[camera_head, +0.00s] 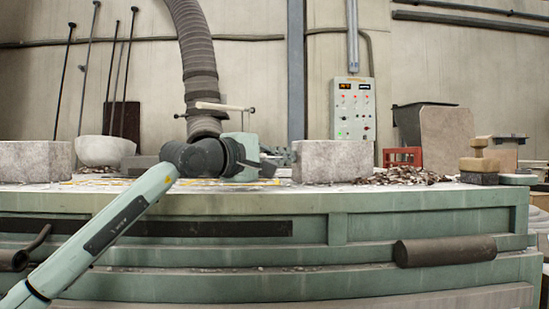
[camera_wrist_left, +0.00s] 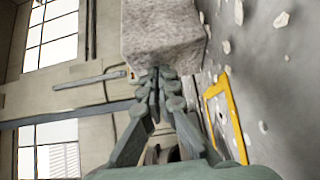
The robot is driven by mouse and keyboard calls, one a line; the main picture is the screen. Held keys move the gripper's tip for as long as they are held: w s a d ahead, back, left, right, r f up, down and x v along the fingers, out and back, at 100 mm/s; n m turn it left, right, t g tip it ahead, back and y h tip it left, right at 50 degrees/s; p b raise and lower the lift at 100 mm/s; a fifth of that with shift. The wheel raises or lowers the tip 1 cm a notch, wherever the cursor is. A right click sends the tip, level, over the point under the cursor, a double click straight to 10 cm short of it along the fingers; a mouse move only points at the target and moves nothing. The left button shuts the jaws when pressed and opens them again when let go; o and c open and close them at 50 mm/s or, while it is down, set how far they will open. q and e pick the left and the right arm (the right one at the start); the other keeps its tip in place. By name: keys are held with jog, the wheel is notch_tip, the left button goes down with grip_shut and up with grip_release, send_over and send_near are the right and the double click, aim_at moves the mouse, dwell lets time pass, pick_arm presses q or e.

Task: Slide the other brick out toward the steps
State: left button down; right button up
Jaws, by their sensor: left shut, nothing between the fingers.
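A pale grey brick (camera_head: 333,161) stands on the green-edged platform (camera_head: 430,198), right of the middle. Another grey brick (camera_head: 30,161) stands at the platform's far left. My left gripper (camera_head: 270,168) is low over the platform, left of the middle brick and pointing right at it. In the left wrist view its shut, empty fingers (camera_wrist_left: 157,76) reach the near face of a brick (camera_wrist_left: 162,35). They look touching or very close; I cannot tell which. My right gripper is not in view. Green ledges (camera_head: 250,282) run along the platform's front.
A white bowl (camera_head: 104,150) is beside the left brick. A yellow frame (camera_wrist_left: 237,122) lies on the surface near my fingers. A ribbed hose (camera_head: 195,55) hangs behind my wrist.

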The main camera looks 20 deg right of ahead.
pick_arm(q)
jog(key=v, duration=1)
jog(key=shift+s+a, duration=0.15)
jog(key=shift+a, duration=0.1)
jog(key=shift+s+a, duration=0.45)
jog(key=shift+a, duration=0.1)
